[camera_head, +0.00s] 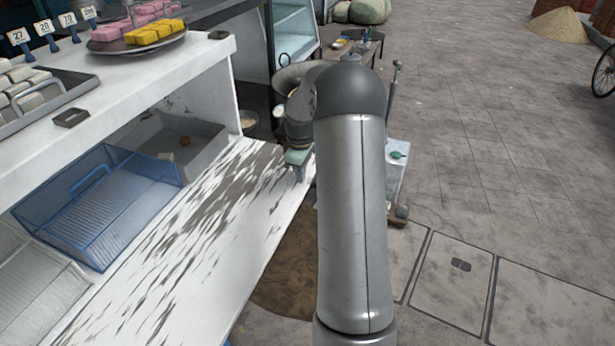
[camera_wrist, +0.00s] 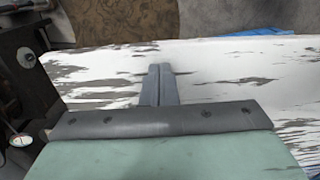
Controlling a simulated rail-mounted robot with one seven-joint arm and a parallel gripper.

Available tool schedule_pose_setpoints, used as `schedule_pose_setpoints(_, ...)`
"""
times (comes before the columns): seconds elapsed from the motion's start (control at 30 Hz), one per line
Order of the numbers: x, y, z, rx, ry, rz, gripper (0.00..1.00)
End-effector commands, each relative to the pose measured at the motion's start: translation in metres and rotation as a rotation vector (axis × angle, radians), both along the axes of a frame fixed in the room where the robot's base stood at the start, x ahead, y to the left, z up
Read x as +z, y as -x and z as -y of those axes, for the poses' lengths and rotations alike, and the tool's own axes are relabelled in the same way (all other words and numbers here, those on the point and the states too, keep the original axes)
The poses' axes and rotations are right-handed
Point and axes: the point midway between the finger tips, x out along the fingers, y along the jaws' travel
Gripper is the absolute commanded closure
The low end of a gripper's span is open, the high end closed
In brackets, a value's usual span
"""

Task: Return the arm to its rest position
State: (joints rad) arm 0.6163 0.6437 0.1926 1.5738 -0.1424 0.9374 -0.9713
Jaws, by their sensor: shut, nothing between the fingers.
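My arm stretches forward over the right part of the head view, beside the right edge of the worn white counter (camera_head: 190,235). My gripper (camera_head: 299,176) shows only in part there, its green body at the counter's right edge and the rest hidden behind my arm. In the wrist view my gripper (camera_wrist: 159,70) has its two grey fingers together, with nothing between them. They point across the white counter (camera_wrist: 225,65), and no object is at the fingertips. I cannot tell whether the fingers touch the surface.
A blue wire basket (camera_head: 70,215) and a grey tray (camera_head: 215,150) stand on the counter's left side, under a white shelf (camera_head: 150,90). The shelf holds a round stand with pink and yellow blocks (camera_head: 150,33). Open paving (camera_head: 500,180) lies to the right.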

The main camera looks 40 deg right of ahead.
Motion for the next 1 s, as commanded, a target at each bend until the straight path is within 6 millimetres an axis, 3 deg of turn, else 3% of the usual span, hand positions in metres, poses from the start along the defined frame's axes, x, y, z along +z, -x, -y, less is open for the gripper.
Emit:
schedule_pose_setpoints(0.37, 0.001, 0.009, 0.001, 0.012, 0.0, 0.0, 1.0)
schedule_pose_setpoints(0.47, 0.01, 0.01, -0.008, 0.006, 0.004, 0.0, 1.0)
schedule_pose_setpoints(0.57, 0.035, 0.018, -0.037, -0.018, 0.014, -0.001, 1.0)
schedule_pose_setpoints(0.67, 0.076, 0.04, -0.086, -0.079, 0.03, 0.0, 1.0)
schedule_pose_setpoints(0.8, 0.13, 0.097, -0.162, -0.205, 0.043, 0.007, 1.0)
schedule_pose_setpoints(1.0, 0.17, 0.198, -0.237, -0.394, 0.025, 0.025, 1.0)
